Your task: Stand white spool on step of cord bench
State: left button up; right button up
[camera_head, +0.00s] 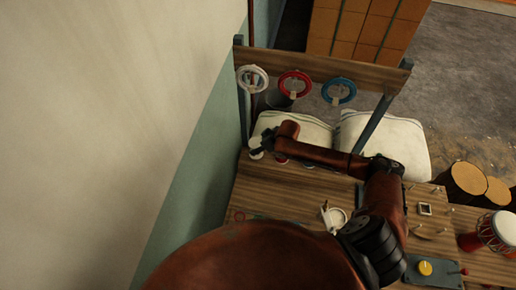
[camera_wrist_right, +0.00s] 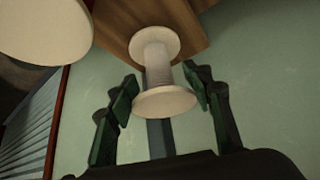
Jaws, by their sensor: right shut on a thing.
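My right gripper (camera_head: 262,143) is at the back left corner of the wooden cord bench (camera_head: 270,197). In the right wrist view its two fingers (camera_wrist_right: 160,94) are on either side of the white spool (camera_wrist_right: 158,70), shut on it. The spool's far flange is against or close to a wooden board (camera_wrist_right: 192,18); I cannot tell whether they touch. In the head view the white spool (camera_head: 255,153) shows small beside the gripper. My left gripper is not in view.
White sacks (camera_head: 385,140) lie behind. A red drum (camera_head: 492,232) and a panel with a yellow knob (camera_head: 425,268) are at right. A wall borders the left.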

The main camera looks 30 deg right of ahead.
jog(key=shift+f, duration=0.8)
jog(key=shift+f, duration=0.15)
jog(key=o, duration=1.3)
jog(key=shift+o, duration=0.2)
jog(key=v, duration=1.2)
jog(key=shift+b, duration=0.35)
